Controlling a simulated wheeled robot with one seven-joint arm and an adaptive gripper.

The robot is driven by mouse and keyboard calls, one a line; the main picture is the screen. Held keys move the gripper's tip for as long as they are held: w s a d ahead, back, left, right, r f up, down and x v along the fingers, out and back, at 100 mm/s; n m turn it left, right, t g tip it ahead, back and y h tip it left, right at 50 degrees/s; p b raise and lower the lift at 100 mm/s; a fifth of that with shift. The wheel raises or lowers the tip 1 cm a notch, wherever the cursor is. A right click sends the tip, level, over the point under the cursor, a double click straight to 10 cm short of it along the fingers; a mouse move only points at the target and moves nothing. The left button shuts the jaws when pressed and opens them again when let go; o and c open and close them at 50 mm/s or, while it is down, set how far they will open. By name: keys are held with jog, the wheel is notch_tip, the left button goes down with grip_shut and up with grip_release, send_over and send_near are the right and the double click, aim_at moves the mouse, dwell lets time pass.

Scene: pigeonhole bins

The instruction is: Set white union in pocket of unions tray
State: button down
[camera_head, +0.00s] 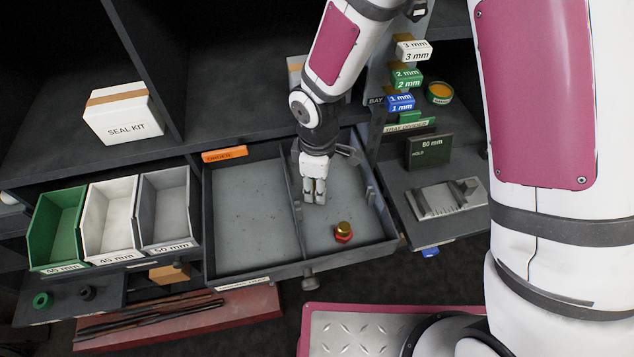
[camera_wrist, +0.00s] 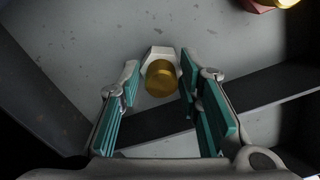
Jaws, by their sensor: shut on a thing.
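The white union (camera_wrist: 158,53) shows in the wrist view as a white hex body with a brass end, between my gripper's teal-padded fingers (camera_wrist: 160,80). My gripper is shut on it. In the head view my gripper (camera_head: 314,198) reaches down into the right compartment of the open drawer (camera_head: 262,275), and the union is hidden there by the fingers. A red union with a brass top (camera_head: 343,232) stands in the same compartment, nearer the drawer front; its edge shows in the wrist view (camera_wrist: 262,4). I cannot read any label that marks the unions tray.
A divider (camera_head: 292,205) splits the drawer; its left compartment is empty. Green, white and grey bins (camera_head: 165,200) stand to the left. A grey fixture (camera_head: 445,198) and an "80 mm" block (camera_head: 430,150) stand to the right. A seal kit box (camera_head: 122,115) is on the shelf.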

jog(key=shift+f, duration=0.35)
jog(key=c, duration=1.1)
grip_release()
jog(key=shift+r+p, duration=2.55)
jog(key=shift+r, duration=2.45)
